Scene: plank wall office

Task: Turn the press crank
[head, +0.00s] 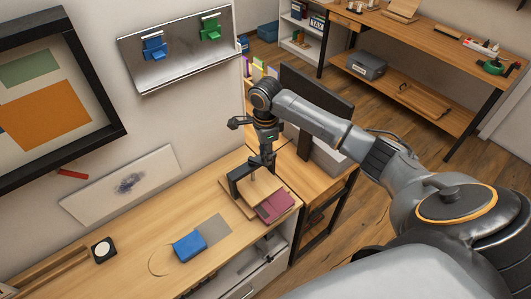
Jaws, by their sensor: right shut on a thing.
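A small press stands on the wooden worktop near its right end, with a dark upright frame (233,181) and pale wooden boards. My right arm reaches in from the right, and my right gripper (262,163) points down at the top of the press. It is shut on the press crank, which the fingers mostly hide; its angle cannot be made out. My left gripper is not in view.
A maroon book (275,207) lies beside the press at the worktop's right edge. A blue block (189,246) and a grey mat (214,229) lie in front. A black box with a white disc (104,250) sits further left. A dark monitor (325,98) stands behind my arm.

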